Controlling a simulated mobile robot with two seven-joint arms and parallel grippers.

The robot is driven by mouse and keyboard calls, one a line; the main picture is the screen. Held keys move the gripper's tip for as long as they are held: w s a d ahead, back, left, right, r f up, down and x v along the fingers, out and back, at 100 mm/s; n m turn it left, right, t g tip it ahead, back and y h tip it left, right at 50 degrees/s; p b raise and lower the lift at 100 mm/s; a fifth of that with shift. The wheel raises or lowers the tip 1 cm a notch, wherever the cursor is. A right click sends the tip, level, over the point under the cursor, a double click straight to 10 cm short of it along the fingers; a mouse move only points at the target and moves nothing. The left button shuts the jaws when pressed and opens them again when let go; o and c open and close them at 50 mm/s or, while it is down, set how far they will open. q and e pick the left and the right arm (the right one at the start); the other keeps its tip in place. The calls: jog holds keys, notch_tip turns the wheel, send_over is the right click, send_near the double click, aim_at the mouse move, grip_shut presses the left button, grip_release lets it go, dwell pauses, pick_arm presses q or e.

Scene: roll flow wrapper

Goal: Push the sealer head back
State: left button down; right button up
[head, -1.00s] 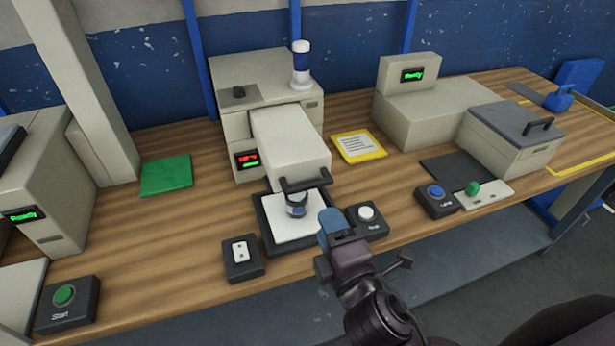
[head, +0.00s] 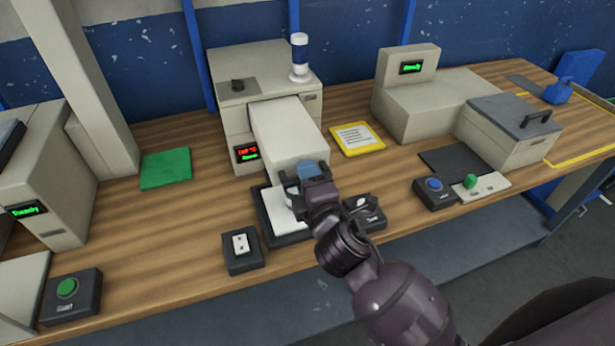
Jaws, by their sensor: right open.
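The sealer head (head: 288,134) is a pale grey block that sticks out forward from the sealer's upright body (head: 240,112). Its front end hangs over a black-rimmed tray (head: 268,228) with a white pad (head: 279,217). My right gripper (head: 305,172) is open at the front end of the head. The gripper covers the dark front handle and most of the cup-like item on the pad. I cannot tell whether it touches the handle or the head. My left gripper is out of view.
A switch box (head: 242,250) stands left of the tray, and a button box (head: 366,211) stands right, partly behind my right arm. A yellow-edged card (head: 357,138) and a green mat (head: 166,170) lie on the table. Another machine (head: 440,108) stands to the right.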

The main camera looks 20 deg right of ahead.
aim_at(294, 152)
jog(key=shift+c, duration=0.4)
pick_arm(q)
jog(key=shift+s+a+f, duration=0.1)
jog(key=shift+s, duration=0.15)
pick_arm(e)
grip_shut()
